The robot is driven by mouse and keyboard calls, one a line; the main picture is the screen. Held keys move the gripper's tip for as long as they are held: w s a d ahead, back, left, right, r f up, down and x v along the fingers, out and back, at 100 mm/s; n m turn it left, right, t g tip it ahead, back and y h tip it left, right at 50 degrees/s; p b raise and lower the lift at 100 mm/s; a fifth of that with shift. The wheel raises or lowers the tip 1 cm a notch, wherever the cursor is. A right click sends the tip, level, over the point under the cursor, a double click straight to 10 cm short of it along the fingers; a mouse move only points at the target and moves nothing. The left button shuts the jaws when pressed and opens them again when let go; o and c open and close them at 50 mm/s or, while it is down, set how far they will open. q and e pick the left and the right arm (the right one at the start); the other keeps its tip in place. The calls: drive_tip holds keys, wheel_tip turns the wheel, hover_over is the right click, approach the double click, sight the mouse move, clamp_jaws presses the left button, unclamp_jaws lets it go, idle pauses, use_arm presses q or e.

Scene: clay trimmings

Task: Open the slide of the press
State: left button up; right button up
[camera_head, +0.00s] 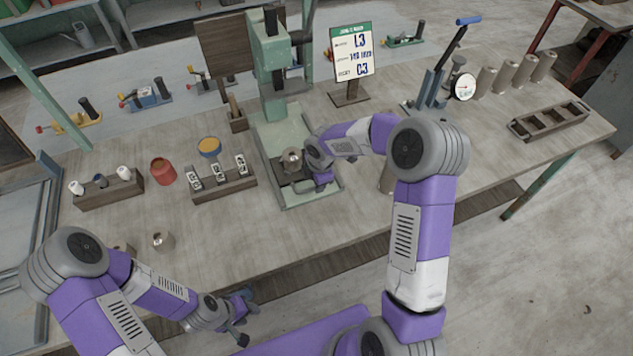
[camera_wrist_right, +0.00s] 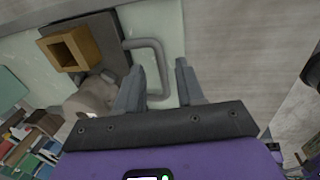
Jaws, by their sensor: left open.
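The green press (camera_head: 272,62) stands at the back middle of the table, its pale green base (camera_head: 272,128) reaching forward. Its dark slide (camera_wrist_right: 100,28) carries a brass-coloured square frame (camera_wrist_right: 62,52) in the right wrist view. A grey loop handle (camera_wrist_right: 150,44) sticks out from the slide. My right gripper (camera_wrist_right: 158,82) is at the handle, its fingers apart with part of the loop between them and gaps showing. My left gripper (camera_head: 246,314) is open and empty in front of the table.
A metal cup (camera_head: 292,158) shows at the slide. Left of the press are a rack with marked blocks (camera_head: 208,190), a red pot (camera_head: 162,171) and a loose metal cylinder (camera_head: 163,241). A sign (camera_head: 352,54) stands behind. A gauge tool (camera_head: 463,87) and several clay cylinders (camera_head: 505,76) stand right.

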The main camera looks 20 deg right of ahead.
drive_tip(key=r, duration=0.3)
drive_tip(key=s+r, duration=0.1)
drive_tip(key=r, duration=0.1)
drive_tip(key=shift+r+p, duration=0.4)
